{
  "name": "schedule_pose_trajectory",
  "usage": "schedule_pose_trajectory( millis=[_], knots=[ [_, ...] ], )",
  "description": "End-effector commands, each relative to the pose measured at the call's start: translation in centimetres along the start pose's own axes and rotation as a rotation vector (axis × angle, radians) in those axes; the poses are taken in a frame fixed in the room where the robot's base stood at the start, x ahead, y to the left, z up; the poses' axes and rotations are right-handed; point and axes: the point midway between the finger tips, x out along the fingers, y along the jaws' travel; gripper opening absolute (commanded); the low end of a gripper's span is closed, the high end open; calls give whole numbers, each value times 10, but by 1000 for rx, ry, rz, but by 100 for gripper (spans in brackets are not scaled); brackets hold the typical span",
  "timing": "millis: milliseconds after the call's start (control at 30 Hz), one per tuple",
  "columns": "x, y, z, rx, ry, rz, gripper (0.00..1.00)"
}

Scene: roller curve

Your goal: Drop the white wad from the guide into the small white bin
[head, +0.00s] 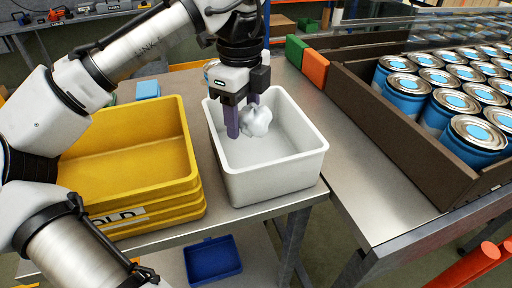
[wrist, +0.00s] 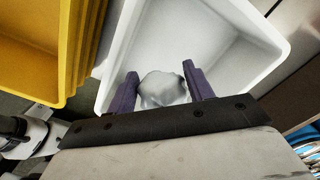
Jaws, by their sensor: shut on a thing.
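The white wad (head: 256,121) is a crumpled lump between the purple fingers of my gripper (head: 243,118). My gripper is shut on it and points down into the small white bin (head: 275,180). In the wrist view the wad (wrist: 162,89) sits between the two fingertips (wrist: 160,86), with the bin's wall (wrist: 112,62) around it. The bin stands on a grey metal table. I cannot tell how far the wad is above the bin floor.
Stacked yellow bins (head: 150,195) stand just left of the white bin. A dark tray (head: 400,150) of several blue cans is at the right. Green (head: 296,50) and orange (head: 315,68) blocks stand behind. A blue tray (head: 212,262) lies below the table.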

Motion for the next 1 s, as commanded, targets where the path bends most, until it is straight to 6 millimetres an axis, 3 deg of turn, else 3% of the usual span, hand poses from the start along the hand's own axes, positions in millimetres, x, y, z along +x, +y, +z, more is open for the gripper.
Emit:
schedule_pose_trajectory(
  millis=[33, 67, 233, 633, 767, 1000],
  knots=[
    [0, 0, 0, 0, 0, 0, 31],
    [0, 0, 0, 0, 0, 0, 56],
    [0, 0, 0, 0, 0, 0, 77],
    [-9, -1, 0, 1, 0, -3, 77],
    [-31, -1, 0, 1, 1, -4, 77],
    [-86, 0, 0, -3, -5, -1, 77]
  ],
)
